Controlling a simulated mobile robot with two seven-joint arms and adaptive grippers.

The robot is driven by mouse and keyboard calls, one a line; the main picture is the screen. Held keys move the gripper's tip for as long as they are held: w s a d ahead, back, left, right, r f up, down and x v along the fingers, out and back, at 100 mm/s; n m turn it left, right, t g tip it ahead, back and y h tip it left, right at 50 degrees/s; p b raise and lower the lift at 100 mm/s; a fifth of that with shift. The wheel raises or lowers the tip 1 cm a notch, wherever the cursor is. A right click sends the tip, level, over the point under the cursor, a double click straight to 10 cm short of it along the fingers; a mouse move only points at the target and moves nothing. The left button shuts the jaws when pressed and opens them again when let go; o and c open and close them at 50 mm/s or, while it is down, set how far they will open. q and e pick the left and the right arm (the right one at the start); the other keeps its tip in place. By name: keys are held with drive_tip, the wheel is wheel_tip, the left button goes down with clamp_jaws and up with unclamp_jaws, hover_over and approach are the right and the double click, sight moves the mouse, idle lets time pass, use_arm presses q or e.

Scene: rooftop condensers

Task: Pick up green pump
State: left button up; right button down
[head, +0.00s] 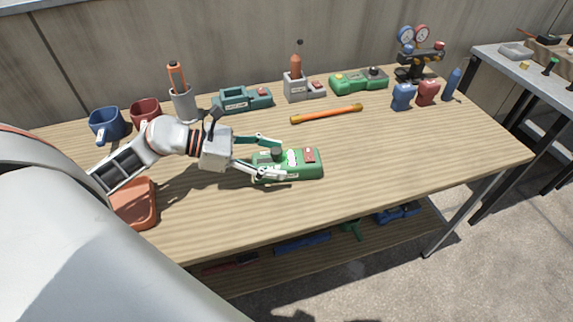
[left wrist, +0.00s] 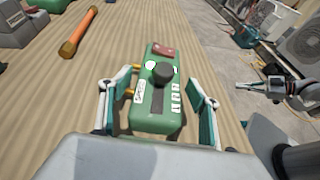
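The green pump (head: 312,164) lies on the wooden table near its front middle. It has a dark round knob, a red patch and white labels, and it also shows in the left wrist view (left wrist: 157,122). My left gripper (head: 281,161) is open, with one finger on each side of the pump. In the left wrist view, a gap shows between the right finger and the pump; the left finger is close to its brass fittings. A gripper that looks like my right one (left wrist: 272,88) shows at the right of the left wrist view, away from the table; its opening is unclear.
An orange bar (head: 327,114) lies behind the pump. Another green device (head: 352,82), a teal device (head: 240,100), a grey holder (head: 185,106) and mugs (head: 106,125) stand along the back. An orange-red tray (head: 138,203) is at left. The table right of the pump is clear.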

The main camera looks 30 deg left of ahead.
use_arm(q)
drive_tip(key=shift+r, duration=0.1)
drive_tip(key=c, duration=1.2)
drive_tip(key=shift+r, duration=0.1)
drive_tip(key=shift+c, duration=0.3)
drive_tip(key=shift+r, duration=0.6)
wheel_tip(320, 180, up, 22)
drive_tip(key=p, duration=0.3)
drive_tip(key=shift+f, duration=0.15)
